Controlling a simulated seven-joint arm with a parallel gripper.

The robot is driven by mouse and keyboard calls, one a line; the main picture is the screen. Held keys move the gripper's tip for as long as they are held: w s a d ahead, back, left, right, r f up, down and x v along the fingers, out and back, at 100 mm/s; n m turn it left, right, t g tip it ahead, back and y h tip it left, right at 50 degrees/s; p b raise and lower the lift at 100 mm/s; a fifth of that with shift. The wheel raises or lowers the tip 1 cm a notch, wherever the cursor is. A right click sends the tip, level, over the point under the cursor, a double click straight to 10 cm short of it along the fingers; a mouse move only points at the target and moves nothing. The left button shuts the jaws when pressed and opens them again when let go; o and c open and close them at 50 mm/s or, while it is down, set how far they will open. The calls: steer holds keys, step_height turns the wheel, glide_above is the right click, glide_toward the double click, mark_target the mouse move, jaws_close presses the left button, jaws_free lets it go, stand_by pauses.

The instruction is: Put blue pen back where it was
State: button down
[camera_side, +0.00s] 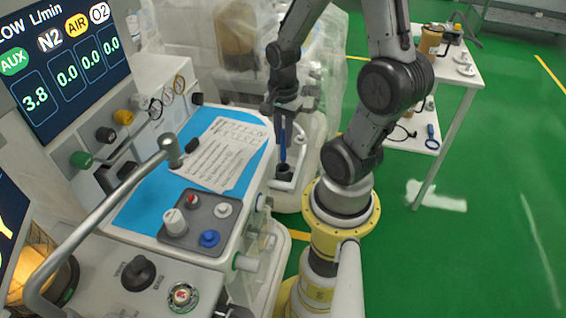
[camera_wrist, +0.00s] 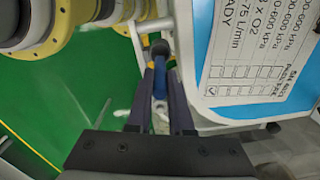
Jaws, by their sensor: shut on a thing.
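The blue pen (camera_side: 283,143) is upright in the side view. My gripper (camera_side: 284,118) points down and is shut on its upper part. A small dark cup (camera_side: 284,172) stands right below the pen on a pale ledge of the cart. The pen's lower end is at the cup's mouth in the picture; I cannot tell whether it is inside. In the wrist view the blue pen (camera_wrist: 160,85) lies between the two dark fingers of my gripper (camera_wrist: 161,75), and the dark cup (camera_wrist: 160,48) shows just beyond their tips.
A printed checklist (camera_side: 222,150) lies on the blue mat (camera_side: 140,208) left of the gripper. A grey panel with knobs (camera_side: 208,215) is in front of it. A plastic-covered machine (camera_side: 235,40) stands behind. A white side table (camera_side: 455,65) is at right.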

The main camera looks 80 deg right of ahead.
mark_target(283, 159)
steer(key=shift+f, duration=2.7)
steer(key=shift+f, duration=0.1)
steer(key=c, duration=1.1)
jaws_free()
step_height(283, 159, up, 12)
steer(key=shift+w, duration=0.1)
steer(key=shift+s+a+r+n+t, duration=0.1)
steer(key=shift+a+r+n+t, duration=0.85)
steer(key=shift+a+r+n, duration=1.85)
steer(key=shift+s+a+r+n+t, duration=0.1)
steer(key=shift+a+r+n+t, duration=1.15)
steer(key=shift+n, duration=2.95)
steer(key=shift+s+a+r+n+t, duration=0.1)
steer(key=shift+a+r+n+t, duration=0.9)
steer(key=shift+a+n, duration=2.1)
